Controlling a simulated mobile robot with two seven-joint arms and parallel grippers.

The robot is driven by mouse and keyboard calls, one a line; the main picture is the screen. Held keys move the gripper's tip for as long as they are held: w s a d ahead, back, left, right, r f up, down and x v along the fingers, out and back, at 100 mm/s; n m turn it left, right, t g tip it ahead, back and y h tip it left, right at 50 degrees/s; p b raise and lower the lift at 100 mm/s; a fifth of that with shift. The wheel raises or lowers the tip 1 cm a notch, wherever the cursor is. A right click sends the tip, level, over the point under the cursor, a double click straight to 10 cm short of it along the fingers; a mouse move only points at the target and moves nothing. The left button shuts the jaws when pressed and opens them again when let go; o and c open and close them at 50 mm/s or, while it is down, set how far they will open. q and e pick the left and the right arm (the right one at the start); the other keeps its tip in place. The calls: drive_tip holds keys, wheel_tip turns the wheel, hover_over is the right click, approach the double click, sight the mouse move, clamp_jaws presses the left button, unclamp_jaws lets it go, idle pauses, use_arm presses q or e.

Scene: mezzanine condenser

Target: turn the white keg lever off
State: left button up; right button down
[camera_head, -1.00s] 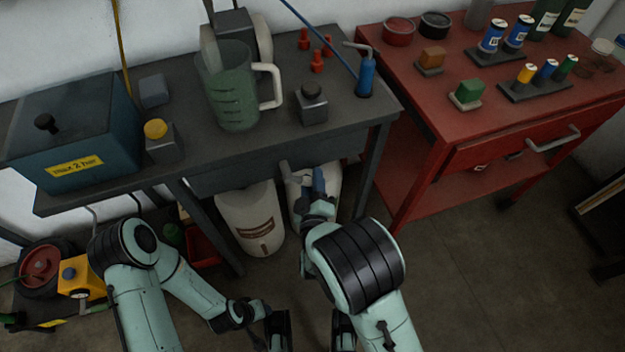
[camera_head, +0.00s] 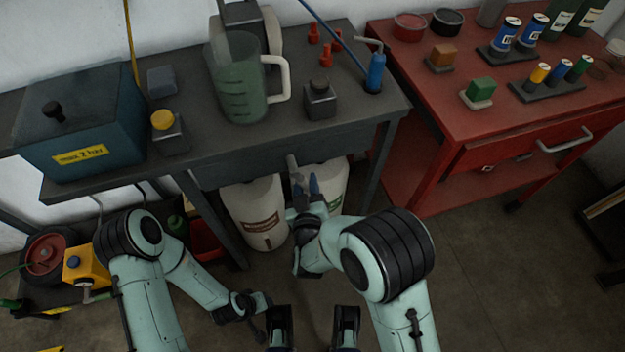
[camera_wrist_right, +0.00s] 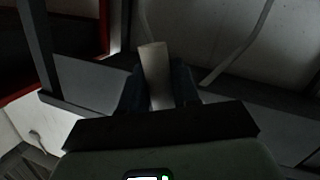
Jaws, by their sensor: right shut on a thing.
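The pale lever (camera_head: 293,168) sits under the front edge of the grey bench, in front of the white kegs. In the head view it slants steeply down toward the gripper. My right gripper (camera_head: 306,188) is shut on its lower part with blue fingers. In the right wrist view the lever (camera_wrist_right: 154,72) is a pale flat bar between the two dark fingers (camera_wrist_right: 160,88). One white keg (camera_head: 256,212) has a brown label; another (camera_head: 333,181) has a green label and is partly hidden by my right arm. My left forearm is low at left; its fingers cannot be made out clearly.
The grey bench (camera_head: 225,150) stands above the lever, with its legs close by. A red table (camera_head: 440,105) stands to the right. A red wheel (camera_head: 46,252) and yellow box (camera_head: 86,266) are on the left. The floor at right front is clear.

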use_arm(q)
drive_tip(key=shift+w+a+f, duration=0.2)
drive_tip(key=shift+w+f, duration=0.1)
drive_tip(key=shift+w, duration=0.15)
use_arm(e)
drive_tip(key=shift+s+a+f+m+g+y, duration=0.2)
drive_tip(key=shift+a+m+g+y, duration=0.1)
drive_tip(key=shift+a+m, duration=0.4)
drive_tip(key=shift+s+a+f+m+g+y, duration=0.1)
drive_tip(key=shift+s+a+m+g+y, duration=0.15)
drive_tip(key=shift+a+m, duration=0.45)
drive_tip(key=shift+d, duration=0.15)
drive_tip(key=c, duration=0.9)
unclamp_jaws()
use_arm(q)
drive_tip(key=s+r, duration=0.1)
drive_tip(key=s+d+r+p, duration=0.1)
drive_tip(key=s, duration=0.1)
drive_tip(key=shift+d+g, duration=0.2)
drive_tip(key=shift+g, duration=0.1)
use_arm(e)
drive_tip(key=v, duration=1.3)
drive_tip(key=shift+s, duration=0.15)
use_arm(q)
drive_tip(key=shift+w, duration=0.1)
